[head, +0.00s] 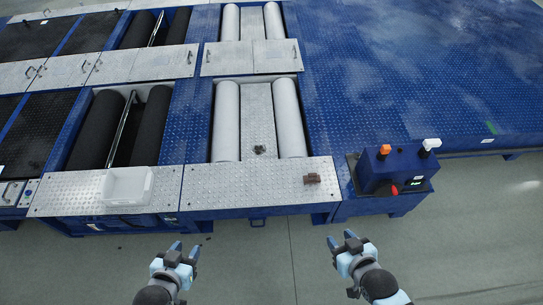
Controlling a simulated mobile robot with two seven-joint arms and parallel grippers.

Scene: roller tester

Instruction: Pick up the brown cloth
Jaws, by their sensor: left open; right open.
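A small brown bundle (312,179), which looks like the brown cloth, lies on the silver checkered plate (230,187) near its right end. My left gripper (186,249) is open and empty over the floor in front of the tester, to the left of and nearer than the cloth. My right gripper (340,238) is open and empty in front of the plate, slightly right of and nearer than the cloth. Neither gripper touches anything.
A white tray (127,187) sits on the plate at left. A small dark object (259,149) lies between the light rollers (226,122). A blue control box (391,167) with orange and white knobs and a red part stands right of the cloth. Floor (470,230) at right is clear.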

